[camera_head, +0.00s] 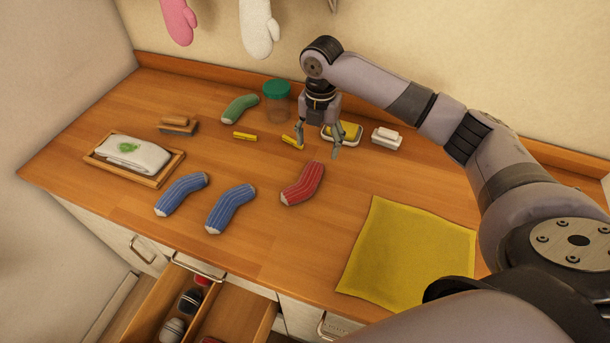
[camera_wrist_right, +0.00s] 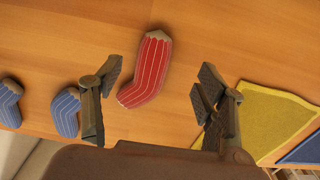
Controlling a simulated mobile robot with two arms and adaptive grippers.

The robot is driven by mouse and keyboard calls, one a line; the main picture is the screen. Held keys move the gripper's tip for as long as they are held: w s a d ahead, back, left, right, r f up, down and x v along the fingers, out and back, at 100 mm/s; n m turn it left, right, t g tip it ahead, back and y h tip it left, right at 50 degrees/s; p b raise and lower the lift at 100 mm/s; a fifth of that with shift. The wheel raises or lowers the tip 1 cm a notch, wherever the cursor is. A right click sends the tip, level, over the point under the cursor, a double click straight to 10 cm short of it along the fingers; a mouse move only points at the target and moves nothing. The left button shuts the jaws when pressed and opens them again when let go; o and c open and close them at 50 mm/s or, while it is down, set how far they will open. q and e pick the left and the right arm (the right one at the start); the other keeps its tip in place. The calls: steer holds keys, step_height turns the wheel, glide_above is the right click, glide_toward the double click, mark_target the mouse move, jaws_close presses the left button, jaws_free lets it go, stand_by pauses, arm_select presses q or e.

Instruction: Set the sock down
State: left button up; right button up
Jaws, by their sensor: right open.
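A red striped sock (camera_head: 302,184) lies on the wooden counter, right of two blue striped socks (camera_head: 181,194) (camera_head: 231,208). A green sock (camera_head: 240,109) lies farther back. My right gripper (camera_head: 318,150) is open and empty, above the counter behind the red sock. In the right wrist view, the red sock (camera_wrist_right: 148,70) lies beyond and between the spread fingers of the gripper (camera_wrist_right: 155,105), not held. Both blue socks (camera_wrist_right: 66,111) (camera_wrist_right: 9,102) show left of the fingers there. My left gripper is not in view.
A yellow cloth (camera_head: 410,256) lies at the front right. Yellow pegs (camera_head: 245,136), a brush (camera_head: 178,125), a green-lidded jar (camera_head: 277,100), a sponge dish (camera_head: 342,133) and a tray with a white cloth (camera_head: 170,172) stand around. An open drawer (camera_head: 235,312) with socks is below the front edge.

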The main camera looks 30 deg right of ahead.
mark_target(315, 166)
step_height(315, 166, down, 2)
steer(key=shift+f, duration=0.5)
steer(key=f+p, duration=0.1)
steer(key=f, duration=0.1)
steer(key=a+f+p, duration=0.1)
steer(key=f, duration=0.1)
steer(key=shift+f, duration=0.4)
steer(key=shift+d+f, duration=0.1)
steer(key=shift+f, duration=0.15)
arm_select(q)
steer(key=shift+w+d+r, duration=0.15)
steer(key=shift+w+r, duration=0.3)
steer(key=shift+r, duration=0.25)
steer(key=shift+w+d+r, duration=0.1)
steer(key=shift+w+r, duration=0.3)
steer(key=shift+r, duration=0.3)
arm_select(e)
steer(key=c, duration=1.1)
steer(key=shift+r, duration=0.1)
